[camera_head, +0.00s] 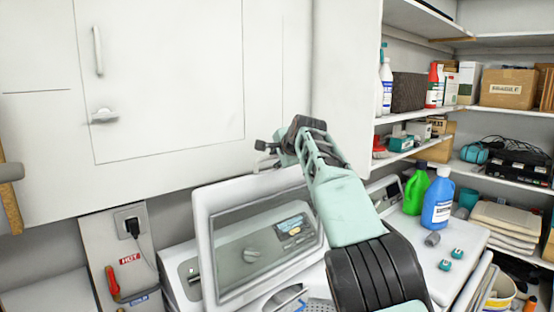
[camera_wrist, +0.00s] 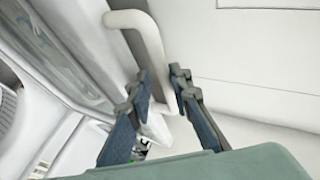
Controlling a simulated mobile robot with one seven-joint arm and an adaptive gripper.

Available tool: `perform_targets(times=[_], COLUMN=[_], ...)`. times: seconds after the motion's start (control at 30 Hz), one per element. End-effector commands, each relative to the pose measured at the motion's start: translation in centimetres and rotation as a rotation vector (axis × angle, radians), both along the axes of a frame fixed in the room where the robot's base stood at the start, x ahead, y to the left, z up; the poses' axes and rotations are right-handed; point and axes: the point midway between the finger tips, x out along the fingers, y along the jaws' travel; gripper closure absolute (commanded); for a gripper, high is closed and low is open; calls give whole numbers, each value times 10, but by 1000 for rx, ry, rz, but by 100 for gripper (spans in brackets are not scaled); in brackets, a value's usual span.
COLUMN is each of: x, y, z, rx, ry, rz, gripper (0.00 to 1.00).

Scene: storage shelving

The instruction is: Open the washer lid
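The washer lid (camera_head: 206,235) stands raised and tilted in the head view, a white frame around a clear window. The washer body (camera_head: 178,278) shows below and beside it, with part of the drum opening visible. My gripper (camera_head: 264,155) is at the lid's top edge, with my arm crossing in front of the lid's right side. In the wrist view, a white curved handle (camera_wrist: 150,40) runs from the lid side into the gap between my fingers (camera_wrist: 162,76). The fingers are apart, one on each side of the handle; whether either touches it I cannot tell.
A white cabinet (camera_head: 165,80) is close behind my gripper. A second machine (camera_head: 455,270) on the right holds a green bottle (camera_head: 415,190) and a blue bottle (camera_head: 438,200). Filled shelves (camera_head: 500,113) stand further right. A plugged outlet (camera_head: 130,222) is at the left.

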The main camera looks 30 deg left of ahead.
Motion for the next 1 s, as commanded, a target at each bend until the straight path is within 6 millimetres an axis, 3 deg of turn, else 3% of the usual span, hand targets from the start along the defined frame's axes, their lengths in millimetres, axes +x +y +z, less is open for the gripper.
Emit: perform_targets(times=[0.47,1.0], x=[-9,-55], y=[-10,-49], z=[9,39], rx=[2,2], ry=[2,0], rz=[-3,1], gripper=[82,82])
